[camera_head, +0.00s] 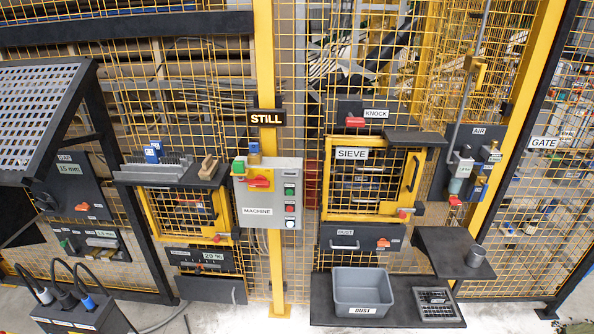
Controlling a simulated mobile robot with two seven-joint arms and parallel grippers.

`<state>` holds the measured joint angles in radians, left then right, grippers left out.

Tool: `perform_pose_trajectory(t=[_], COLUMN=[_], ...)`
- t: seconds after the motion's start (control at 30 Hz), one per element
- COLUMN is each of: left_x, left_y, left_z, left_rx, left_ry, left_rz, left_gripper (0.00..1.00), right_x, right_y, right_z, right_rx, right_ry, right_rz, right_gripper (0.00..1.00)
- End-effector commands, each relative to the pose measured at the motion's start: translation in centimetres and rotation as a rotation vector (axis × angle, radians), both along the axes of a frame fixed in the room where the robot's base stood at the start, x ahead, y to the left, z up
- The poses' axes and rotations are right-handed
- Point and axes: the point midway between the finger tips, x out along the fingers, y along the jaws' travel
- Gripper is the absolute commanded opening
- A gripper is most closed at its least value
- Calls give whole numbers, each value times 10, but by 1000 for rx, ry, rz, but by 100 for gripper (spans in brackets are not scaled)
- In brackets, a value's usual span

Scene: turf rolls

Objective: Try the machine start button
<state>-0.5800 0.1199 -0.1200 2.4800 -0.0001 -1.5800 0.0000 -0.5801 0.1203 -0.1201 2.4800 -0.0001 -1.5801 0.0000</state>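The grey machine box (262,211), labelled MACHINE, is mounted on the yellow post in the middle. A column of small buttons runs down its right side: a green one (290,191), a red one (290,208) and a pale one (290,224). Which of them is the start button is too small to read. A red switch handle (258,182) lies across a yellow plate at the box's upper left. A green block (239,167) and a blue-topped piece (254,159) sit at its top. A black sign reading STILL (266,118) hangs above. Neither gripper shows.
Right of the box is the yellow-framed SIEVE door (412,172), with a grey DUST bin (362,286) on a dark shelf below. Another yellow-framed guard (152,218) stands left. A cabled box (75,318) stands lower left.

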Motion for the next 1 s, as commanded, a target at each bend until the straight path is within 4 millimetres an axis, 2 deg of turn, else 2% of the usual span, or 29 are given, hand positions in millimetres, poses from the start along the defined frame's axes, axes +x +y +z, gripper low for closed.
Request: perform_pose_trajectory(t=[0.33, 0.8, 1.0], left_x=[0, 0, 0], left_y=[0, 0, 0], left_z=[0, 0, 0], left_rx=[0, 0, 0], left_ry=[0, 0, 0], left_rz=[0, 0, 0], left_gripper=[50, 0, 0], right_x=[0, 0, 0], right_y=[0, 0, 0], right_z=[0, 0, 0], right_rx=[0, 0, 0], right_ry=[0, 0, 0], right_rz=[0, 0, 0], right_gripper=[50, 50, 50])
